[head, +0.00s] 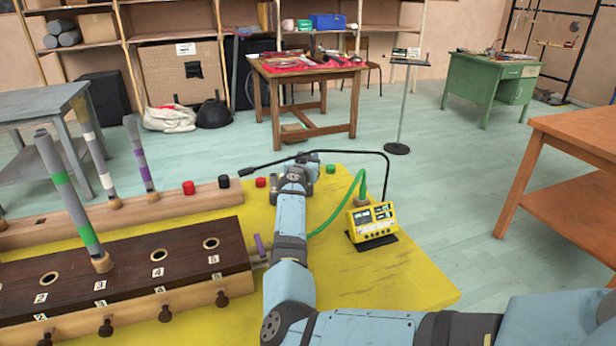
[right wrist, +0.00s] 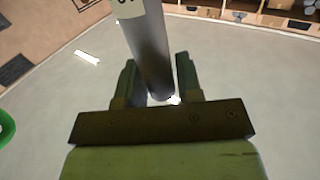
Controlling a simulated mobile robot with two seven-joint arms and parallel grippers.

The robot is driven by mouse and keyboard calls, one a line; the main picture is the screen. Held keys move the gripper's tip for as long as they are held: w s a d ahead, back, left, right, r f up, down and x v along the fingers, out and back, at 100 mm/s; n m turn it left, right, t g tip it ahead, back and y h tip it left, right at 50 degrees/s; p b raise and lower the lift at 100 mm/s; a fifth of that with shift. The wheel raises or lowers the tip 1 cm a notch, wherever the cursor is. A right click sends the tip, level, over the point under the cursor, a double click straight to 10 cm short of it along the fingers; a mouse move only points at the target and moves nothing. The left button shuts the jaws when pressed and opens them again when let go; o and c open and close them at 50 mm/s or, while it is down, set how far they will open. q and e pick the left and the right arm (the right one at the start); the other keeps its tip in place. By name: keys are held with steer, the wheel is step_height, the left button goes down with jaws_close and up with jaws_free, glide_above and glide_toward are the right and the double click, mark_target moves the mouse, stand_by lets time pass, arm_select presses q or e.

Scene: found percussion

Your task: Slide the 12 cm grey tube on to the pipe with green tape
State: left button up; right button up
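The green-taped pipe (head: 74,208) leans up from a wooden base at the left, with two green bands on grey. My right arm reaches forward over the yellow table, and its gripper (head: 308,160) is at the table's far edge, small and partly hidden by the wrist. In the right wrist view a grey tube (right wrist: 149,50) with a pale label at its top passes, slanted, between the fingers of this gripper (right wrist: 157,75). Gaps show beside it, so the fingers look open around it. My left gripper is out of view.
Pipes with white tape (head: 97,160) and purple tape (head: 142,160) stand behind the green one. A dark numbered block (head: 130,275) with holes lies in front. A yellow device (head: 371,222) with a green cable and thin black arm stands right of my forearm.

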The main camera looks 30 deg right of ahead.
jaws_close()
steer(key=shift+r, duration=0.1)
